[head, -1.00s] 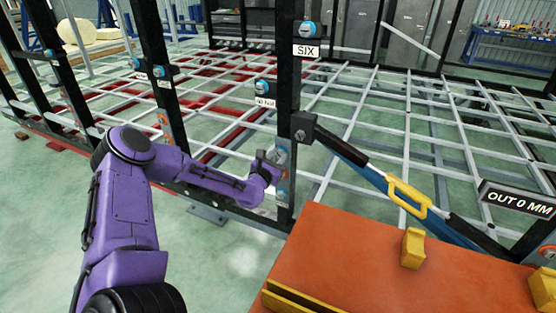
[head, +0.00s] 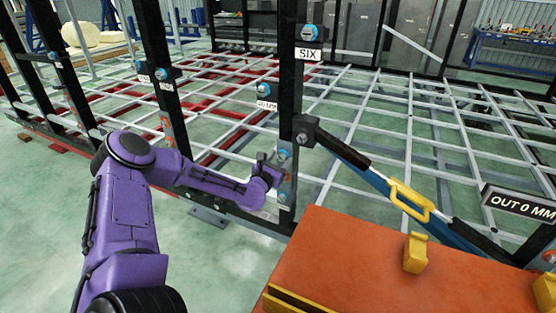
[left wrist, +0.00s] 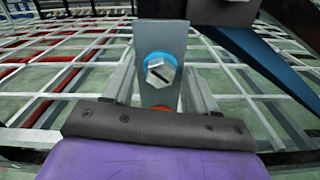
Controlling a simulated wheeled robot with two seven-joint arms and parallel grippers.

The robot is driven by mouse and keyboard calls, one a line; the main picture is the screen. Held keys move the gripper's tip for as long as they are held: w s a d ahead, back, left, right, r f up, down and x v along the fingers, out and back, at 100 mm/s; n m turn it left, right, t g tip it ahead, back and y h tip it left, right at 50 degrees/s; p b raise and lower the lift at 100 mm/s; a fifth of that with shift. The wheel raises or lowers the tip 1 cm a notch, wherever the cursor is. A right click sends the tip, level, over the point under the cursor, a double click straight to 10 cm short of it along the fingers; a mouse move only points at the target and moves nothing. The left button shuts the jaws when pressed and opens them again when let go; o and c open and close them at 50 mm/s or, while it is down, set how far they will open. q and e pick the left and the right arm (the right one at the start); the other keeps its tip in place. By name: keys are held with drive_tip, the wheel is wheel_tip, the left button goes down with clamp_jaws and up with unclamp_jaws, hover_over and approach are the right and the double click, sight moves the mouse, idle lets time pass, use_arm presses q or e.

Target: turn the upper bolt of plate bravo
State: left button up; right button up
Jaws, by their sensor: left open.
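A grey plate (left wrist: 174,38) with a blue-collared hex bolt (left wrist: 160,70) fills the middle of the left wrist view. A dark slanted line crosses the bolt's head. In the head view this upper bolt (head: 284,154) sits on the black post, with a lower bolt (head: 283,196) below it. No name is readable on this plate. My left gripper (head: 275,172) is open and empty, close to the plate. In the left wrist view its fingers (left wrist: 160,88) show on either side of the plate, below the bolt's head. Contact cannot be told. My right gripper is out of view.
A black bracket (head: 304,131) with a blue and black strut (head: 350,155) juts right from the post. Above are a bolt (head: 264,89) and a "SIX" label (head: 309,54). An orange surface (head: 345,265) with yellow blocks lies front right. Another post (head: 158,60) stands left.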

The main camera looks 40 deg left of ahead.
use_arm(q)
drive_tip(key=p+v, duration=0.4)
drive_tip(key=v, duration=0.6)
drive_tip(key=shift+s, duration=0.1)
